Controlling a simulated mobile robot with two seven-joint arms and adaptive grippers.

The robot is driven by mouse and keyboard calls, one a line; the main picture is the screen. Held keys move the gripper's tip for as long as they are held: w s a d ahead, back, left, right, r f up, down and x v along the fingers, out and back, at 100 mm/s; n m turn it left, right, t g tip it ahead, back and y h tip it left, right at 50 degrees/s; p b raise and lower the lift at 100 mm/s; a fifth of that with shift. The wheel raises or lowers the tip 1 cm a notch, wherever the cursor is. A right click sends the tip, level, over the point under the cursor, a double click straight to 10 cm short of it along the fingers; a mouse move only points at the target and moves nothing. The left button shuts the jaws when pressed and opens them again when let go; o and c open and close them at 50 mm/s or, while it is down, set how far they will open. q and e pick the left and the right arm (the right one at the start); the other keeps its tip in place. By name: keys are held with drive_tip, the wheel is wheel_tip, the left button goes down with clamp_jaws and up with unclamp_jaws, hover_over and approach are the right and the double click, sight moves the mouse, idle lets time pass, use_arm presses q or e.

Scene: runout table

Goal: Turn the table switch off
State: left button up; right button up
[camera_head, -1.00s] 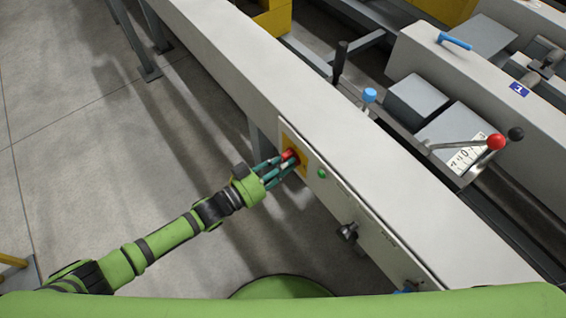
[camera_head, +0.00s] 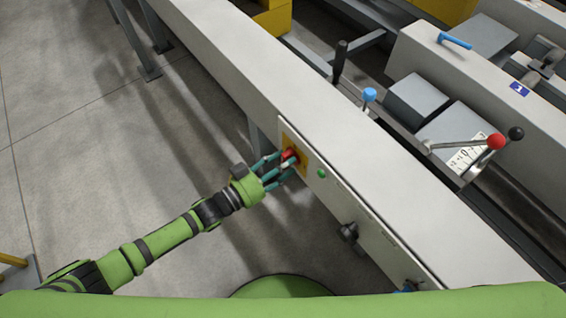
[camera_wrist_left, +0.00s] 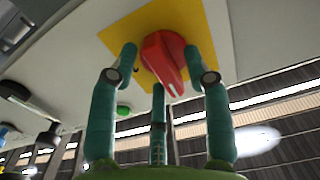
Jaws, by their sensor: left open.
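The table switch (camera_head: 289,154) is a red rotary knob on a yellow square plate, on the side panel of the long grey table. It also shows in the left wrist view as a red knob (camera_wrist_left: 165,62) on the yellow plate (camera_wrist_left: 195,20), its pointer tilted down to the right. My left gripper (camera_head: 277,170) is at the knob, with its teal fingers spread. In the left wrist view the open fingers (camera_wrist_left: 165,75) stand on both sides of the knob. I cannot tell whether they touch it. My right gripper is not in view.
A green button (camera_head: 322,173) sits right of the switch on the same panel, and a black knob (camera_head: 349,232) lies further along. On the machine behind are a blue-topped lever (camera_head: 370,95) and a red ball handle (camera_head: 495,141).

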use_arm(q)
drive_tip(key=v, duration=1.2)
drive_tip(key=shift+w, duration=0.1)
drive_tip(key=w+a+f+n+t+y+p, duration=0.1)
drive_tip(key=w+a+f+n+y+p, duration=0.2)
drive_tip(key=f, duration=0.4)
drive_tip(key=s+a+f+n+g+y, duration=0.1)
drive_tip(key=s+a+f+y, duration=0.35)
drive_tip(key=f, duration=0.35)
drive_tip(key=s+a+f+n+g+y, duration=0.25)
drive_tip(key=a+f+y, duration=0.2)
drive_tip(key=f, duration=0.25)
drive_tip(key=s+f+n+g+y+p, duration=0.1)
drive_tip(key=s+f+g, duration=0.2)
drive_tip(key=s, duration=1)
drive_tip(key=s+f+g+y+p, duration=0.1)
drive_tip(key=s+f+g, duration=0.3)
drive_tip(key=s, duration=0.9)
wheel_tip(320, 180, down, 3)
drive_tip(key=shift+s+a+f+n+y+p, duration=0.2)
drive_tip(key=shift+a+n+y+p, duration=0.15)
drive_tip(key=shift+a, duration=0.15)
